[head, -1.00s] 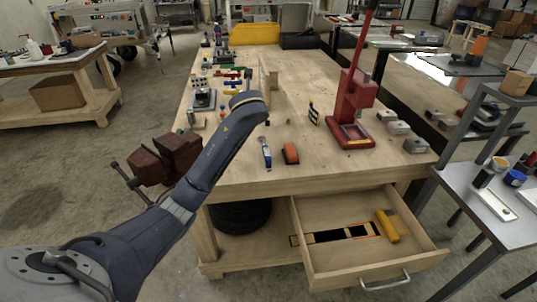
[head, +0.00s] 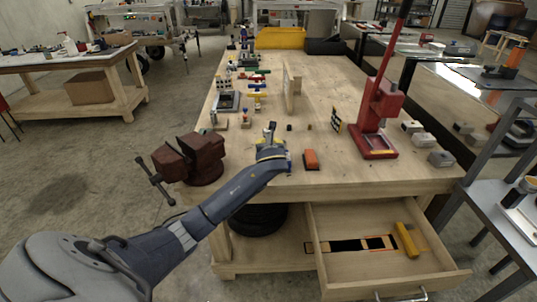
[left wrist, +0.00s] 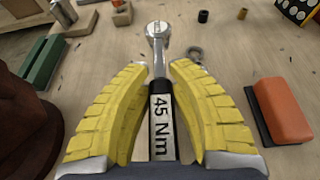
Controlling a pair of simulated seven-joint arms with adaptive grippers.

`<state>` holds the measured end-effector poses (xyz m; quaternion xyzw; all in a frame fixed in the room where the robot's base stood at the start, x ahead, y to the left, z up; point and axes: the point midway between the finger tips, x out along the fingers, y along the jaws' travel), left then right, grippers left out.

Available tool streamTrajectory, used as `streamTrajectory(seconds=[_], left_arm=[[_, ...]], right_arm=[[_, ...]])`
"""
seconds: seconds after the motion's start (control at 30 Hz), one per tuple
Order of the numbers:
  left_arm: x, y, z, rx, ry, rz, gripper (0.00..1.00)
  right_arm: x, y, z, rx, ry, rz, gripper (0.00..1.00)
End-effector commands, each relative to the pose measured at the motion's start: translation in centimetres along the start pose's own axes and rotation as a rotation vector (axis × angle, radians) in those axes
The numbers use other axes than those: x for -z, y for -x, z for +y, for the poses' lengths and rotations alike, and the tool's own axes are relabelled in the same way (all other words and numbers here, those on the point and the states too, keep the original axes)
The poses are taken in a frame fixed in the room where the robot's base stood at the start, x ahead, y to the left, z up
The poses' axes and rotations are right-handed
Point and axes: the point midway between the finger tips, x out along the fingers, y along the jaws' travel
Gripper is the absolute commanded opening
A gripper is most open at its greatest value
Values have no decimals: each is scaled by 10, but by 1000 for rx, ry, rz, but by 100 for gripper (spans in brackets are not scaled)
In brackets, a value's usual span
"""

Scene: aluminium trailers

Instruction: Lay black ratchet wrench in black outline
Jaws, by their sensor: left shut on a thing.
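The black ratchet wrench (left wrist: 162,125) has a silver round head and a black handle with a white label reading 45 Nm. In the left wrist view it lies between the yellow-padded fingers of my left gripper (left wrist: 160,70), which is shut on it. In the head view my left gripper (head: 271,140) is at the near part of the workbench and mostly hides the wrench. I cannot tell whether the wrench touches the bench top. The black outline (head: 346,246) shows on the floor of the open drawer (head: 350,288), below the bench front. My right gripper is not in view.
A yellow object (head: 407,240) lies in the drawer beside an orange-edged outline (head: 381,243). An orange-topped block (head: 311,159) sits right of my gripper, with a red press (head: 378,120) farther right. A dark red vise (head: 190,158) is at the left bench edge.

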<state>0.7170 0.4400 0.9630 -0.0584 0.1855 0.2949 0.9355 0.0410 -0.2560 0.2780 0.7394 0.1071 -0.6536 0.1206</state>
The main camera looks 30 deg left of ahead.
Motion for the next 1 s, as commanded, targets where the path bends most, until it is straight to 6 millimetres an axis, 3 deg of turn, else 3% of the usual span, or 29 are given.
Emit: streamTrajectory(seconds=[0.17, 0.5, 0.97, 1.0], left_arm=[[4, -2, 0, 0, 1, -1, 0], [38, -16, 0, 0, 0, 0, 0], [43, -18, 0, 0, 1, -2, 0], [44, -18, 0, 0, 0, 0, 26]], right_arm=[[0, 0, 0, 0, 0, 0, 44], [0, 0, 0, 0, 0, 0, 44], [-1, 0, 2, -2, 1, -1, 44], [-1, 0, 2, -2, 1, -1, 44]])
